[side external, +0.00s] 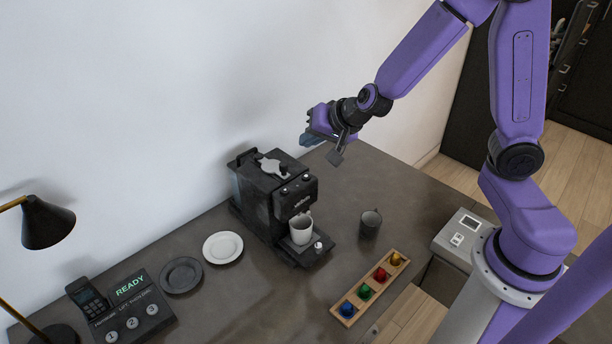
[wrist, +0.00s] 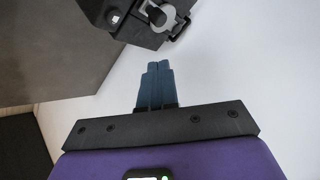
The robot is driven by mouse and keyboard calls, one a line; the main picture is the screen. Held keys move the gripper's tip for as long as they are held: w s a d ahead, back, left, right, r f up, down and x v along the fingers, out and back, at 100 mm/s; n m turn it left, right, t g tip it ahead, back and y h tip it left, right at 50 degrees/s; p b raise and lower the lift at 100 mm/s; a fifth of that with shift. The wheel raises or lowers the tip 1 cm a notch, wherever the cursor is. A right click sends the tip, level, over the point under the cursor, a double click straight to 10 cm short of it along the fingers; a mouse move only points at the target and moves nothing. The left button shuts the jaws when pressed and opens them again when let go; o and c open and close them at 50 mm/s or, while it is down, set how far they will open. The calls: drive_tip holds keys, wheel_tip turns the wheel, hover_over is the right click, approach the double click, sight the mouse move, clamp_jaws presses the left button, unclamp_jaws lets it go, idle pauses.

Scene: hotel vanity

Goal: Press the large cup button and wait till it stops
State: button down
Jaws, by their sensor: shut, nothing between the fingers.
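A black coffee machine (side external: 275,195) stands on the dark counter against the wall. Small round knobs show on its front, but I cannot tell which is the large cup button. A white cup (side external: 301,229) stands upright on its drip tray, under the spout. My gripper (side external: 308,139) is up in the air, above and to the right of the machine, apart from it. In the wrist view the blue fingers (wrist: 157,84) are together and empty. Part of the coffee machine (wrist: 148,20) shows at the top of that view.
A dark mug (side external: 370,223) stands right of the machine. A wooden rack (side external: 369,288) holds several coloured capsules in front. A white plate (side external: 223,247), a dark plate (side external: 181,275), a panel reading READY (side external: 131,305) and a lamp (side external: 46,222) are at left.

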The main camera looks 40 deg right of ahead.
sight(310, 178)
drive_tip(key=shift+f, duration=3.35)
drive_tip(key=shift+f, duration=0.15)
drive_tip(key=shift+f, duration=0.25)
drive_tip(key=shift+f, duration=0.35)
idle(0.3)
drive_tip(key=shift+r, duration=0.75)
drive_tip(key=shift+r, duration=2.55)
